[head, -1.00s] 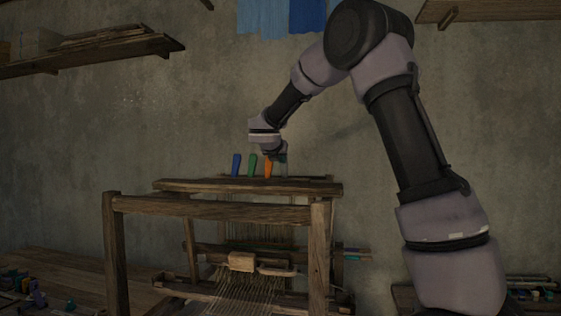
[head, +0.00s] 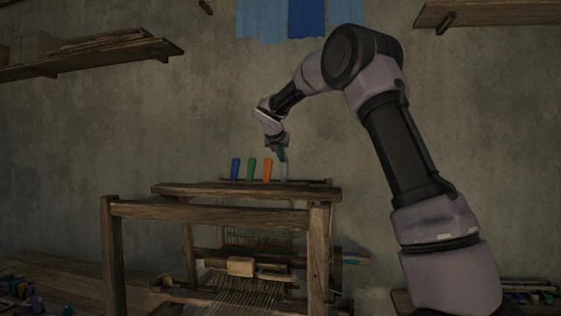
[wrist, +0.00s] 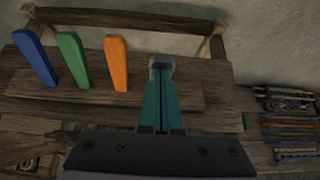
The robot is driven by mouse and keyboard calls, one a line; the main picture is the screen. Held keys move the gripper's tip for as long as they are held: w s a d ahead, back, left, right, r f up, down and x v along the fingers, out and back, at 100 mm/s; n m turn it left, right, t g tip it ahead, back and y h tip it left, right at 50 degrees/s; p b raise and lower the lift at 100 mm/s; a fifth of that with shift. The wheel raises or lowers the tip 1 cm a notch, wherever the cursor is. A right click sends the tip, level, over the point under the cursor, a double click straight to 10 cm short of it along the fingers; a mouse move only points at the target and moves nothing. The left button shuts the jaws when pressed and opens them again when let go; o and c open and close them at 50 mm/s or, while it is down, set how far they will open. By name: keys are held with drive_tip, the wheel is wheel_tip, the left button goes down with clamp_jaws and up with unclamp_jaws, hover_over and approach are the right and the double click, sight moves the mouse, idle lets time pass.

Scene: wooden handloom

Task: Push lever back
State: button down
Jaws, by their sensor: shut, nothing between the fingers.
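A row of levers stands on top of the wooden handloom (head: 230,188): a blue lever (head: 235,168), a green lever (head: 250,169), an orange lever (head: 267,170) and a pale grey lever (head: 284,172) at the right end. They also show in the wrist view as blue (wrist: 35,58), green (wrist: 72,59), orange (wrist: 116,64) and grey (wrist: 160,62). My gripper (head: 284,159) is shut and empty, with its teal fingers at the top of the grey lever. In the wrist view the fingers (wrist: 160,85) hide most of that lever; I cannot tell whether they touch it.
The loom's front frame beam (head: 210,211) runs below the levers. A wooden shelf (head: 120,50) is on the wall at upper left. A side table with colourful items (wrist: 290,125) lies to the right.

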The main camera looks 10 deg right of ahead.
drive_tip(key=shift+w+d+r, duration=0.1)
drive_tip(key=shift+w+d, duration=0.1)
drive_tip(key=shift+w, duration=0.2)
drive_tip(key=shift+w+d+r, duration=0.1)
drive_tip(key=shift+w+d, duration=0.05)
drive_tip(key=shift+w, duration=0.25)
drive_tip(key=shift+r, duration=0.75)
drive_tip(key=s+a+r, duration=0.2)
drive_tip(key=s+r, duration=0.4)
drive_tip(key=r, duration=0.5)
drive_tip(key=shift+s+a, duration=0.35)
drive_tip(key=shift+a, duration=0.05)
